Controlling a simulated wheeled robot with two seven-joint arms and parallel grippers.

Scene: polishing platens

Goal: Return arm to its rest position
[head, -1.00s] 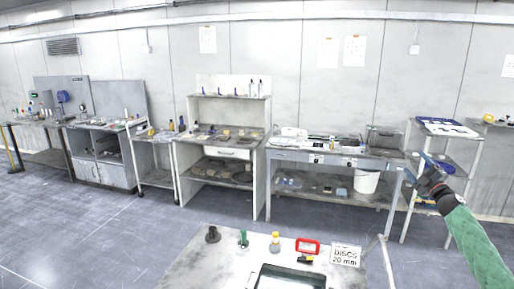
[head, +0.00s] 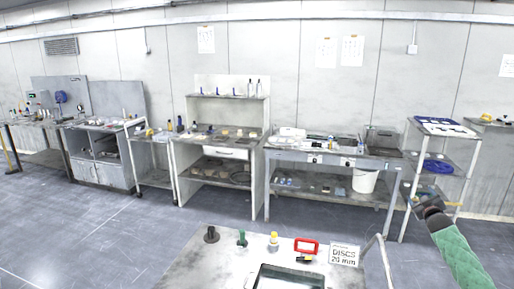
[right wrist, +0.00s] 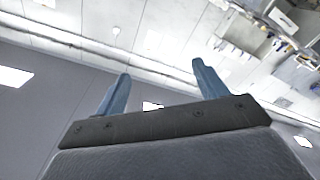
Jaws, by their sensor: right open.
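My right gripper (head: 413,190) shows at the right of the head view, at the end of a green-sleeved arm coming from the lower right. It is in the air in front of the white shelf rack, to the right of the near table. In the right wrist view its two blue fingers (right wrist: 160,92) stand well apart, with nothing between them. My left gripper is in neither view.
Benches line the back wall. A white bucket (head: 365,181) sits under one. A white rack (head: 408,160) stands right. Open floor (head: 120,235) lies left.

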